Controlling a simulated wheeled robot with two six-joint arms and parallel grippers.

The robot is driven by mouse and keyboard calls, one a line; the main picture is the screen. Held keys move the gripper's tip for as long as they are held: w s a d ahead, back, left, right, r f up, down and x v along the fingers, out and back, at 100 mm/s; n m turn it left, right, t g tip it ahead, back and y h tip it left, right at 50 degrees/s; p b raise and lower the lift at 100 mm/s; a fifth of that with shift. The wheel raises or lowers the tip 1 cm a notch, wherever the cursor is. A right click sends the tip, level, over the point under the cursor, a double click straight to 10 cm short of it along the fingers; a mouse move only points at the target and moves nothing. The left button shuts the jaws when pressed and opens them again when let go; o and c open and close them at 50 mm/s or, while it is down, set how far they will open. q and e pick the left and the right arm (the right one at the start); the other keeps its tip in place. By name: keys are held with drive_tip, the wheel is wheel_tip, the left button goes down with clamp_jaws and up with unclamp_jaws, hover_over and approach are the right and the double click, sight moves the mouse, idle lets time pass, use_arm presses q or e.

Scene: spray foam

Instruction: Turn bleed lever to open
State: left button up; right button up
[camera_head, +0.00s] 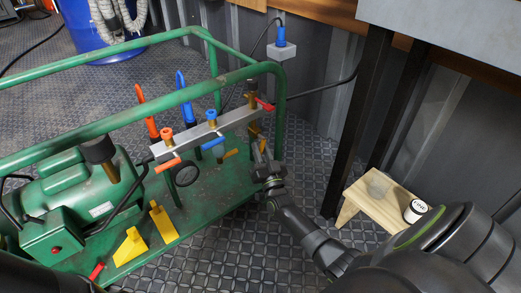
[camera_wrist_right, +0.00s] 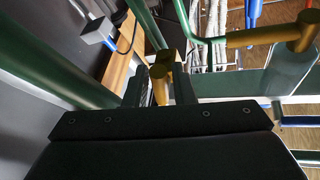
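A grey manifold bar (camera_head: 205,135) sits on the green frame and carries several fittings and small levers. At its right end are a red lever (camera_head: 265,104) and brass fittings (camera_head: 253,127). I cannot tell for sure which lever is the bleed lever. My right gripper (camera_head: 262,148) is just below the brass fittings at that end. In the right wrist view its two fingers (camera_wrist_right: 162,88) stand apart, with a brass handle (camera_wrist_right: 160,90) between them. A gap seems to show beside it; firm contact is not visible. My left gripper is out of view.
A green tubular rail (camera_head: 225,78) surrounds the machine, close above the manifold. Orange (camera_head: 168,164) and blue (camera_head: 213,145) levers are farther left. The patterned floor between is clear.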

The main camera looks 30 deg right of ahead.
clamp_jaws()
drive_tip(key=shift+d+f+n+t+y+b, duration=0.15)
drive_tip(key=shift+d+n+t+y+b, duration=0.2)
drive_tip(key=shift+n, duration=0.3)
drive_tip(key=shift+d+f+n+t+y+b, duration=0.15)
drive_tip(key=shift+n+y+b, duration=0.25)
drive_tip(key=shift+n, duration=0.25)
drive_tip(key=n+y, duration=0.2)
drive_tip(key=n, duration=0.1)
drive_tip(key=shift+d+r+t+b, duration=0.15)
drive_tip(key=shift+r+t+b, duration=0.05)
drive_tip(key=shift+t+b, duration=0.1)
drive_tip(key=shift+o, duration=1.8)
unclamp_jaws()
